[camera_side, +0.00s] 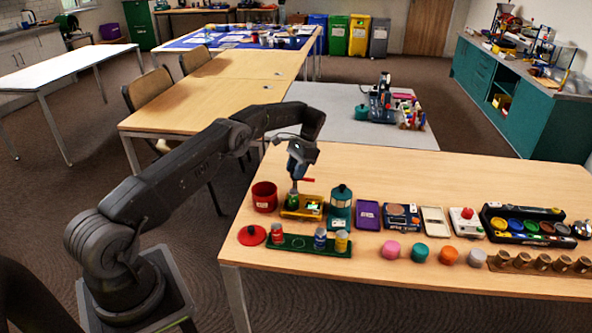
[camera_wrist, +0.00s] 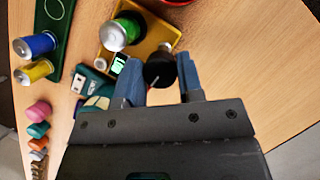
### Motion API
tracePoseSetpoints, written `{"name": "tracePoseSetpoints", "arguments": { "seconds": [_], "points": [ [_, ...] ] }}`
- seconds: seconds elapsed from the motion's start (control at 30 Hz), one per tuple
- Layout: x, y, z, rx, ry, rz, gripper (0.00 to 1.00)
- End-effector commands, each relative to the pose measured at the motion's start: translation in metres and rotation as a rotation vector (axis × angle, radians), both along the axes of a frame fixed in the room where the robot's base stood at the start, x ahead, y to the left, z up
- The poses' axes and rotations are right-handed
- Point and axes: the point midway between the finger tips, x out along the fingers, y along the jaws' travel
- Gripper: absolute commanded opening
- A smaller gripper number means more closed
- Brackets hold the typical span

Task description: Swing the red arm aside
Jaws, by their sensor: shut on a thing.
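The red arm (camera_side: 308,180) shows as a short red piece beside my fingertips, above a yellow stand (camera_side: 288,212) on the wooden table. My gripper (camera_side: 296,172) points down over this stand. In the wrist view my blue fingers (camera_wrist: 160,78) are shut on a black round knob (camera_wrist: 158,66). How the knob joins the red arm is hidden. A green can (camera_side: 292,200) stands upright on the yellow stand, left of a lit green display (camera_side: 314,205). The can also shows in the wrist view (camera_wrist: 122,32).
A red pot (camera_side: 265,196) stands left of the stand and a teal canister (camera_side: 340,205) right of it. More items line the table to the right.

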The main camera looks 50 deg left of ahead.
Motion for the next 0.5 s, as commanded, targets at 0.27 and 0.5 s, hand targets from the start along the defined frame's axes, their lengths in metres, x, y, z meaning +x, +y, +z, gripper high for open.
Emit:
{"name": "tracePoseSetpoints", "arguments": {
  "seconds": [0.27,0.5],
  "points": [
    [0.0005,-0.0001,-0.0001,-0.002,-0.002,0.072,0.11],
    [0.0005,0.0000,0.0000,-0.001,-0.002,0.082,0.11]
  ]
}}
